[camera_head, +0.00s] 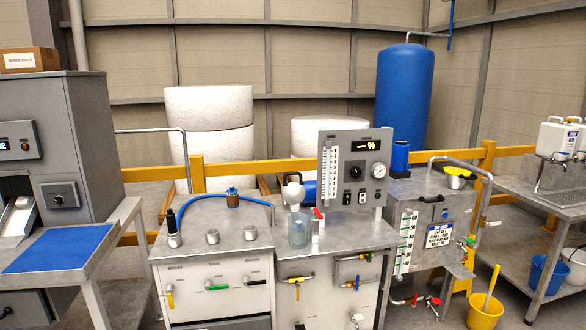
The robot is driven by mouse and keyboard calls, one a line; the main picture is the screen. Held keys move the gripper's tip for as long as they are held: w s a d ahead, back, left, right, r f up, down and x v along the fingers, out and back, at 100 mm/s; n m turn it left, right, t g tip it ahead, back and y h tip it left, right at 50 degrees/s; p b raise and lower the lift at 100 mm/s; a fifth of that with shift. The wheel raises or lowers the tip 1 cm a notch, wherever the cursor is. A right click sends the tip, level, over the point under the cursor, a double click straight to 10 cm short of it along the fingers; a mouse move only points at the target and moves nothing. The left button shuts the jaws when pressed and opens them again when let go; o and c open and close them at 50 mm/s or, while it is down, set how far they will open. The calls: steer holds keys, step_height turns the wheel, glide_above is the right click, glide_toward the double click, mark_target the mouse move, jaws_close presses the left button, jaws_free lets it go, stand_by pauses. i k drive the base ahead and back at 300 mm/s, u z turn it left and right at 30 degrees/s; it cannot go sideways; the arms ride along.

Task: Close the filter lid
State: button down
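My gripper is not in view. A clear, bluish cylindrical vessel (298,231) stands on the metal top of the middle cabinet (340,236), and it may be the filter. A whitish rounded part (293,192) shows just above and behind it. I cannot tell whether this part is the filter lid, or whether it is attached to the vessel. A small red-handled valve (319,214) stands just right of the vessel. No part is marked clearly as the filter lid at this size.
A gauge panel (355,168) rises behind the vessel's right side. A blue hose (208,199) arches over the left cabinet top. A yellow bucket (485,312) sits on the floor.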

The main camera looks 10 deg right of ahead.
mark_target(293, 193)
steer(key=z, duration=0.25)
steer(key=i, duration=1.25)
steer(key=u, duration=0.4)
